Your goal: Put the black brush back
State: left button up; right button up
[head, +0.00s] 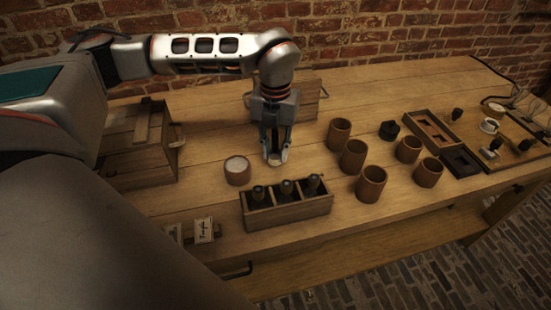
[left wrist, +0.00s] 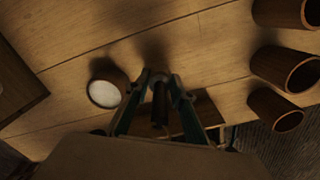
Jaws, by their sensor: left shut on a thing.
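My left gripper (head: 275,157) points down over the middle of the table, behind the wooden crate (head: 288,213). In the left wrist view its fingers (left wrist: 157,84) are shut on a dark, slim, round handle (left wrist: 158,106), which looks like the black brush. Its far end is hidden, and in the head view the fingers mostly cover it. The crate has three compartments, with a black-topped thing (head: 286,187) standing in each. It shows partly behind the fingers in the left wrist view. My right gripper is not in view.
A wooden box (head: 140,150) is at left; trays (head: 432,130) and small tools are at right. A small card (head: 204,230) lies near the front edge.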

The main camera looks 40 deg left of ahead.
aim_at(275, 150)
pick_arm(q)
jog(key=shift+f, duration=1.6)
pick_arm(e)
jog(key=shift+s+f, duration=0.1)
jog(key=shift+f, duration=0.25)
pick_arm(q)
jog(key=shift+f, duration=0.15)
jog(key=o, duration=1.1)
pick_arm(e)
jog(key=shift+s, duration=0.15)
pick_arm(q)
jog(key=shift+r, duration=0.2)
notch_tip(275, 150, up, 12)
jog(key=shift+f+p, duration=0.1)
jog(key=shift+p, duration=0.55)
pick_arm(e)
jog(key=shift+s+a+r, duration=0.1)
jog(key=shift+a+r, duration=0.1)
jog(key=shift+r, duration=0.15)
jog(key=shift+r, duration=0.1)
